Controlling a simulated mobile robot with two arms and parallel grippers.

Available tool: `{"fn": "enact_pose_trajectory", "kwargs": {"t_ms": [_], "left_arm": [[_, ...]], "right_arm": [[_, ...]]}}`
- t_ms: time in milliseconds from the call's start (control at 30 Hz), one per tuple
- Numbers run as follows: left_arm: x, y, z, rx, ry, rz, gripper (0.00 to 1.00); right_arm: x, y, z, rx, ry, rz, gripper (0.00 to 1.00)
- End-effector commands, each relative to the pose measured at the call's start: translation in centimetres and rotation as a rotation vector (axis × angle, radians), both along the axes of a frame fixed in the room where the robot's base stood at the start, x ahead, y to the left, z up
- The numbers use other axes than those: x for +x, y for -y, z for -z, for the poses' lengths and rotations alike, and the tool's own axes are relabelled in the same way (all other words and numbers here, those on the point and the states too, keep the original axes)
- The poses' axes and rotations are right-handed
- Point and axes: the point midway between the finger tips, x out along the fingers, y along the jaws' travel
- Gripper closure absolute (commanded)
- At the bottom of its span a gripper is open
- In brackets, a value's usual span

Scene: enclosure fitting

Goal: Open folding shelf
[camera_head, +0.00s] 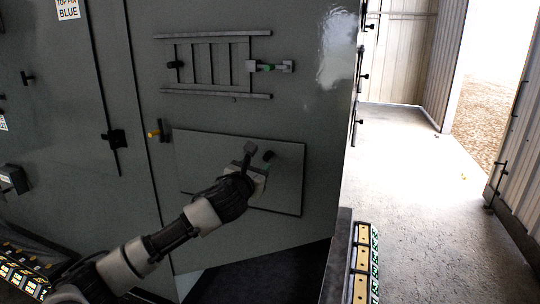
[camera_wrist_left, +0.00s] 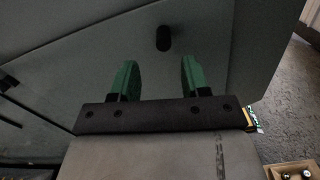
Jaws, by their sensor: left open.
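The folding shelf (camera_head: 208,155) is a flat grey rectangular panel lying against the large grey cabinet wall, below a ladder-like rack. Its lower right part is partly covered by my left gripper and arm. In the left wrist view the grey panel surface (camera_wrist_left: 212,30) fills much of the picture, with a short dark knob (camera_wrist_left: 163,38) standing out from it. My left gripper (camera_wrist_left: 159,80) is open, its two green fingers apart and empty. The knob appears ahead of the gap between the fingertips, apart from them. In the head view my left gripper (camera_head: 258,159) is in front of the panel. My right gripper is not in view.
The ladder-like rack (camera_head: 213,63) with a green-marked latch is above the panel. A small yellow-tipped latch (camera_head: 157,133) is beside its upper left corner. A tray with yellow blocks (camera_head: 361,262) stands at the lower right. Open concrete floor (camera_head: 430,220) lies to the right.

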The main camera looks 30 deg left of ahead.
Motion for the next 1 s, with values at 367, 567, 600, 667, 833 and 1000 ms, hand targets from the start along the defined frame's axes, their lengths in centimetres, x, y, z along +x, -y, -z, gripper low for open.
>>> {"fn": "enact_pose_trajectory", "kwargs": {"t_ms": [367, 567, 600, 667, 833, 1000], "left_arm": [[5.9, -1.4, -0.2, -0.005, 0.0, 0.0, 0.53], [7.3, -1.7, 0.0, -0.004, 0.0, 0.0, 0.53], [7.4, -1.7, 0.0, -0.003, 0.0, 0.001, 0.53], [7.6, -1.7, 0.0, -0.003, 0.0, 0.002, 0.53], [7.6, -1.8, 0.0, -0.002, 0.0, 0.002, 0.53], [7.6, -1.8, 0.0, -0.002, 0.0, 0.002, 0.67]], "right_arm": [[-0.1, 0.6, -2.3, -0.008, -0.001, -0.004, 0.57], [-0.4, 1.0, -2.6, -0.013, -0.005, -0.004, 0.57], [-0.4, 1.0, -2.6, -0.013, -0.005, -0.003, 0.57], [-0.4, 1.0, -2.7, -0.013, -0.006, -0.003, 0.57], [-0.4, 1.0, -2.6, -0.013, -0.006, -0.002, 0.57], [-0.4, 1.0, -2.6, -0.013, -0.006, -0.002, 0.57]]}}
